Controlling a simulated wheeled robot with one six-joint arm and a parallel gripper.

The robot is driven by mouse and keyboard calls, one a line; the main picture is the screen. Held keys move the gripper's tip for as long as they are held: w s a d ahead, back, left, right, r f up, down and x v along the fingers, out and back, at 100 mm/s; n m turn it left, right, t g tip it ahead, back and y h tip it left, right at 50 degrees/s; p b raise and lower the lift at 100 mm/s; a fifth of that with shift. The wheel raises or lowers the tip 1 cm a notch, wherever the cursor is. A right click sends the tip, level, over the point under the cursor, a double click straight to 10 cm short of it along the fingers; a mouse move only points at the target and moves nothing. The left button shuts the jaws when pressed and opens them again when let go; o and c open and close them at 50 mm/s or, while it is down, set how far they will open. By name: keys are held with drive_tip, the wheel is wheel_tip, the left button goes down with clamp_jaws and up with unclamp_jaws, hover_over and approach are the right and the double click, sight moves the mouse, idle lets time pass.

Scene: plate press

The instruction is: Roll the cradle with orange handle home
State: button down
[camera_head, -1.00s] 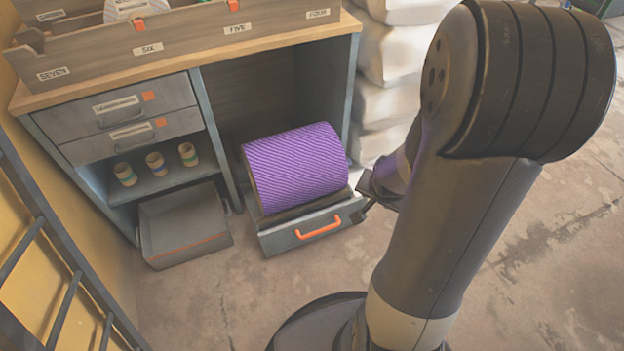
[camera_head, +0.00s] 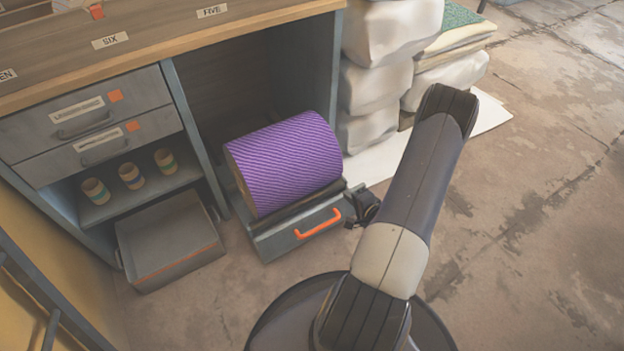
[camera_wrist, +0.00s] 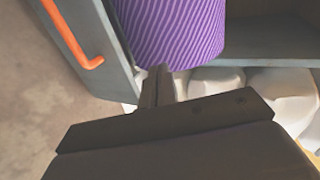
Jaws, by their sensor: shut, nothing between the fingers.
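The cradle (camera_head: 275,245) is a low blue-grey tray with an orange handle (camera_head: 318,224) on its front. It stands partly out of the open cabinet bay and carries a purple ribbed roll (camera_head: 286,165). My gripper (camera_head: 352,212) is beside the cradle's right front corner, low down, right of the handle. In the wrist view, the shut, empty fingers (camera_wrist: 157,82) point toward the purple roll (camera_wrist: 172,30) and the cradle's edge. The orange handle (camera_wrist: 72,38) is left of them. I cannot tell whether the fingertips touch the cradle.
The cabinet's wooden top (camera_head: 175,48) is above the bay. Left of the cradle are drawers, a shelf with 3 small striped cups (camera_head: 130,176) and a low grey bin (camera_head: 170,245). White sacks (camera_head: 375,90) stack close on the right. The floor at far right is clear.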

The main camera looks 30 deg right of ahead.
drive_tip(key=b, duration=0.5)
approach(319, 174)
drive_tip(key=x, duration=0.5)
drive_tip(key=shift+w+f, duration=0.1)
drive_tip(key=shift+f, duration=0.25)
drive_tip(key=shift+w+a, duration=0.1)
drive_tip(key=shift+w, duration=0.5)
drive_tip(key=shift+w+r, duration=0.1)
